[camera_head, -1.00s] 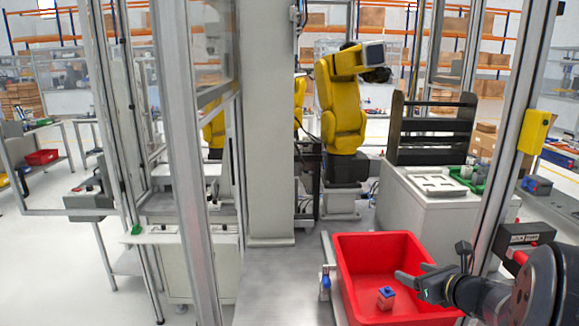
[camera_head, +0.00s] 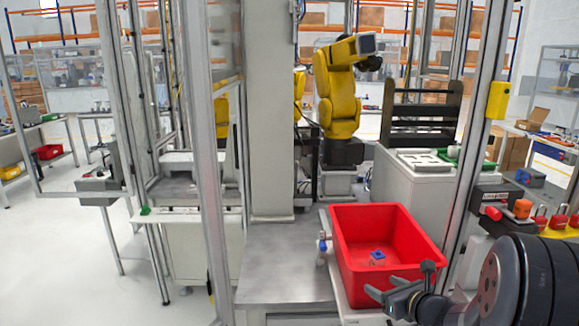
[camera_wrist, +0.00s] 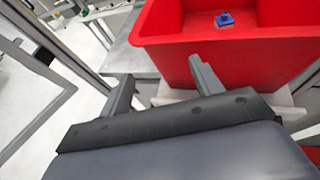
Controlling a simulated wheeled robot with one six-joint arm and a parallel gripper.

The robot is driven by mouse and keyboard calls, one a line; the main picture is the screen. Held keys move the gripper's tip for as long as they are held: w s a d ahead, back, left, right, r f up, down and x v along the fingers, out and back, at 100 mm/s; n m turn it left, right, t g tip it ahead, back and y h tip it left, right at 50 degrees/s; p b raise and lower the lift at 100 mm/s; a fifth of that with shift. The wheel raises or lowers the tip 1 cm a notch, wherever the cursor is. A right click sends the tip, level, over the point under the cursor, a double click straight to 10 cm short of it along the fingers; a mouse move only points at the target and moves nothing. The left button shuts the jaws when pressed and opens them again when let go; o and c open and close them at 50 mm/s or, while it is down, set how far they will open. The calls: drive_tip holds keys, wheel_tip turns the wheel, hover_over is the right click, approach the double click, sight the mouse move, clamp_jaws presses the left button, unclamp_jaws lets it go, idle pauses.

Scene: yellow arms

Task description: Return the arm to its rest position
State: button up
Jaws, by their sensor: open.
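My gripper (camera_head: 379,294) is at the lower right in the head view, in front of the near side of the red bin. Its jaws are open with nothing between them. In the wrist view my gripper (camera_wrist: 163,88) shows two separate fingers pointing toward the bin's near wall. My dark arm links fill the lower right corner of the head view. The red bin (camera_head: 345,268) stands on a bench, and its near wall also shows in the wrist view (camera_wrist: 240,62). A small blue-topped item (camera_head: 377,257) lies inside the bin, apart from the gripper; the wrist view shows it too (camera_wrist: 225,19).
A metal frame post (camera_head: 487,130) stands right of the bin. A grey column (camera_head: 270,110) rises behind the bench. A yellow robot arm (camera_head: 338,95) stands farther back. Padlocks (camera_head: 541,221) hang near my arm at right. The metal bench top (camera_head: 285,265) left of the bin is bare.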

drive_tip(key=s+a+f+b, duration=0.2)
drive_tip(key=a+f+b, duration=0.2)
drive_tip(key=f, duration=0.8)
drive_tip(key=shift+a+b, duration=0.4)
drive_tip(key=shift+a, duration=0.75)
